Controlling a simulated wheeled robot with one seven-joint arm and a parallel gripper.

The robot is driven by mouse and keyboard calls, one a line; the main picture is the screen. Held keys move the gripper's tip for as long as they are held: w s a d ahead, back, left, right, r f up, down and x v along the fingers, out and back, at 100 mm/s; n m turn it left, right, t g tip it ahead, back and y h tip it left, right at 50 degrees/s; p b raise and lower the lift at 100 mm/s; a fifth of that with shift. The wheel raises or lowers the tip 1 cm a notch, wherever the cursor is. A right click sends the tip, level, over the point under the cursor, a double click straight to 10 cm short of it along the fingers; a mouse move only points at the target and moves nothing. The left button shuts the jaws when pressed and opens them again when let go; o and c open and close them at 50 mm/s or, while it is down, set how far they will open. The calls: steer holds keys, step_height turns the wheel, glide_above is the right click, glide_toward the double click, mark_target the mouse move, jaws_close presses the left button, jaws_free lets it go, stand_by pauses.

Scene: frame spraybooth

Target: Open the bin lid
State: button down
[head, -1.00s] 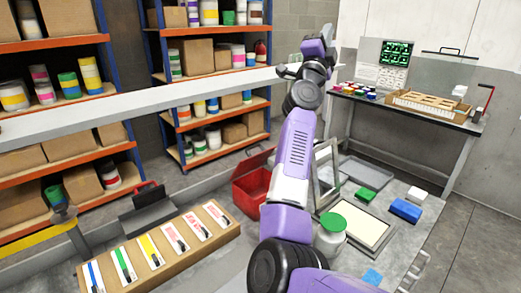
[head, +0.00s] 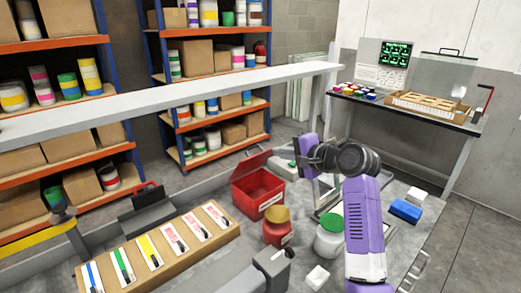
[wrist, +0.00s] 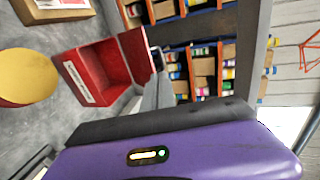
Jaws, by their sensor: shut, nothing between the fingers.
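The red bin (head: 262,203) stands on the bench, left of my arm in the head view, with a white label on its front. Its red lid (head: 252,163) is raised and leans back, so the inside shows. In the wrist view, the bin (wrist: 75,68) is left of centre, with the lid (wrist: 137,57) standing up at its right edge. My gripper (wrist: 157,75) is shut and empty, pointing past the lid side in the wrist view. In the head view its fingertips (head: 293,163) are small, right of the bin; I cannot tell whether they touch the lid.
A red jar with a gold top (head: 277,228) and a white jar with a green top (head: 330,238) stand in front of the bin. A grey device (head: 271,268) is near the front edge. A tray of colour cards (head: 160,245) lies left. A long pale beam (head: 180,88) crosses behind.

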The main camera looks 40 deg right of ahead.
steer(key=p+x, duration=0.1)
steer(key=x, duration=0.8)
steer(key=shift+w, duration=0.3)
steer(key=w+r+p, duration=0.1)
steer(key=w+r, duration=0.1)
steer(key=w, duration=0.3)
steer(key=shift+w, duration=0.35)
steer(key=shift+a, duration=0.1)
